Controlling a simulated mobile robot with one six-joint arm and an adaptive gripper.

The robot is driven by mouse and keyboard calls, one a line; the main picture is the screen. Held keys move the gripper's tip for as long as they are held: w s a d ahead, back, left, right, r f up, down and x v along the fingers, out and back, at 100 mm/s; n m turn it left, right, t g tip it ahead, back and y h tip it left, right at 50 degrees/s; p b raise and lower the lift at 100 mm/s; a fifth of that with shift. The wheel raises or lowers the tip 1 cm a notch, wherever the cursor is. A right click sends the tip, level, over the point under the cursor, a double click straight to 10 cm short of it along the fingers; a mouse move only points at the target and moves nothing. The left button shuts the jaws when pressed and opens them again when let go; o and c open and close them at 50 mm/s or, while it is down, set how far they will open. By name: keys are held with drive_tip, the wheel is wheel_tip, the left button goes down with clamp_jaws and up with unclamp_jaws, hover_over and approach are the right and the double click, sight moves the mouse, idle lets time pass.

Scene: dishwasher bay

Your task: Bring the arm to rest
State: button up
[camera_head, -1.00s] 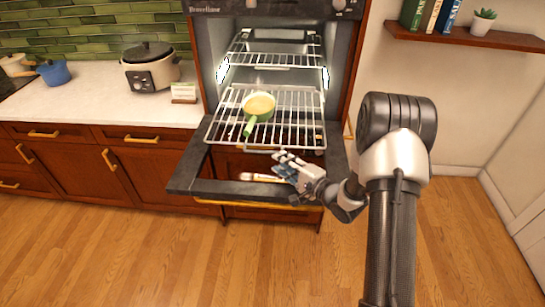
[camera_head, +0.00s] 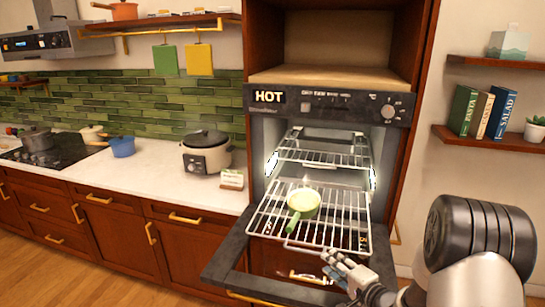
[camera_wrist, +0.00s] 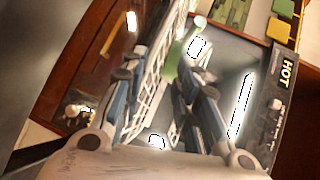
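My gripper (camera_head: 345,268) is at the lower right of the head view, close to the front edge of the pulled-out oven rack (camera_head: 352,228). In the wrist view my gripper (camera_wrist: 160,88) shows its fingers spread apart with nothing held between them. A small green pan (camera_head: 303,204) with pale yellow contents sits on the rack, its handle pointing towards the front. The green handle (camera_wrist: 172,62) shows beyond the fingers in the wrist view. Whether a finger touches the rack, I cannot tell.
The oven door (camera_head: 222,268) hangs open below the rack. The oven panel (camera_head: 330,103) reads HOT. A rice cooker (camera_head: 205,153) and a small card (camera_head: 232,180) stand on the counter to the left. Wall shelves with books (camera_head: 482,112) are at the right.

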drive_tip(key=s+d+r+n+g+h, duration=0.1)
drive_tip(key=s+r+n+g+h, duration=0.15)
drive_tip(key=s+r+h, duration=0.4)
drive_tip(key=s+d+r+n+g+h, duration=0.1)
drive_tip(key=s+r+n, duration=0.25)
drive_tip(key=r, duration=0.55)
drive_tip(key=s+a+r+n+g+y, duration=0.1)
drive_tip(key=s+a+n+g, duration=0.1)
drive_tip(key=s, duration=1.1)
drive_tip(key=s+a+n+g, duration=0.3)
drive_tip(key=s+a, duration=0.3)
drive_tip(key=s, duration=0.7)
drive_tip(key=shift+a+r+n+g+y, duration=0.25)
drive_tip(key=shift+r+n+g+y, duration=0.1)
drive_tip(key=shift+n, duration=0.45)
